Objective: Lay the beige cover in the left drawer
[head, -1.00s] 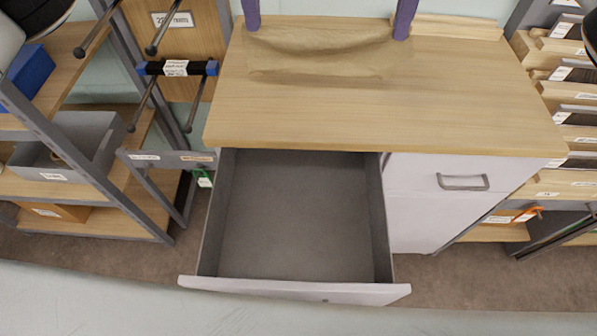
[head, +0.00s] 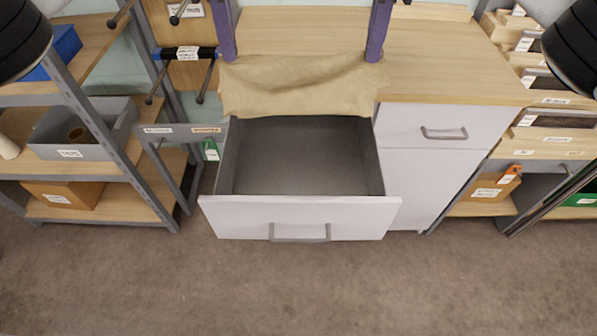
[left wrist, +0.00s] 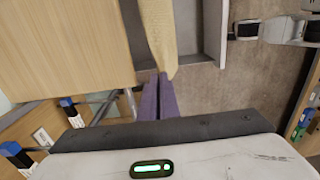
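In the left wrist view the purple fingers of my left gripper (left wrist: 158,82) are closed at the end of the cover (left wrist: 160,30), beside the drawer (left wrist: 212,28).
The wooden cabinet top (head: 450,65) is clear on the right. A closed drawer (head: 425,127) is right of the open one. A shelf rack with a grey bin (head: 70,150) stands left, and another rack with boards (head: 550,145) right. The floor in front is free.

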